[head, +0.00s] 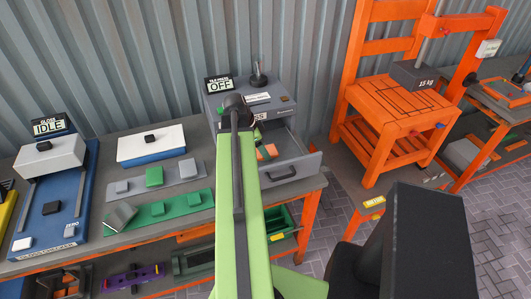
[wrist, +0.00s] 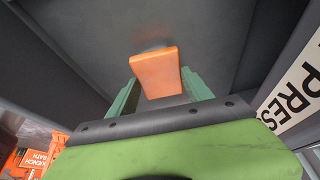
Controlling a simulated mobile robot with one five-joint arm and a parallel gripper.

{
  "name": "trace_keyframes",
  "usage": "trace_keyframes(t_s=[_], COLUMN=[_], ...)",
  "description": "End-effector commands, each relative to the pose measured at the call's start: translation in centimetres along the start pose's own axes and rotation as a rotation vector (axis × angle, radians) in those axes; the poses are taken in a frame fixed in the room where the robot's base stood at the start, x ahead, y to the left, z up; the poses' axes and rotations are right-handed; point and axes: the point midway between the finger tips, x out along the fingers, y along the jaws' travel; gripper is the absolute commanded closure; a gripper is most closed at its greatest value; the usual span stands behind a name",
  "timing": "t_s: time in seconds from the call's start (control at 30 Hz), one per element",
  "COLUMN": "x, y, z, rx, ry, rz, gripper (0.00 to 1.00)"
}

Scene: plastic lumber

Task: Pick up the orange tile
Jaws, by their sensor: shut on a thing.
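The orange tile (wrist: 158,72) is between the two green fingers of my gripper (wrist: 160,88) in the wrist view, and the gripper is shut on it. In the head view the orange tile (head: 271,150) shows inside the open drawer (head: 299,160) of the grey tile press (head: 262,98), marked OFF. My arm hides most of the gripper and part of the drawer there. I cannot tell whether the tile touches the drawer floor.
Grey drawer walls stand close around my gripper. Left on the bench are green and grey tiles on strips (head: 158,209), a white-topped block (head: 151,144) and a blue machine marked IDLE (head: 50,205). An orange rack (head: 388,120) stands at right.

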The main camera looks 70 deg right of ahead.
Motion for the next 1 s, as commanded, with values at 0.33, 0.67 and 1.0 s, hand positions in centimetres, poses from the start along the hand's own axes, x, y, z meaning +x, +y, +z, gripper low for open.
trace_keyframes(t_s=[0.33,0.67,1.0], x=[-0.8,-4.7,-6.6], y=[0.0,1.0,6.0], z=[-0.3,-3.1,-10.4], rx=[0.000,0.005,0.004], ry=[0.000,0.000,0.000], rz=[0.000,0.002,0.002], gripper=[0.83,0.83,0.83])
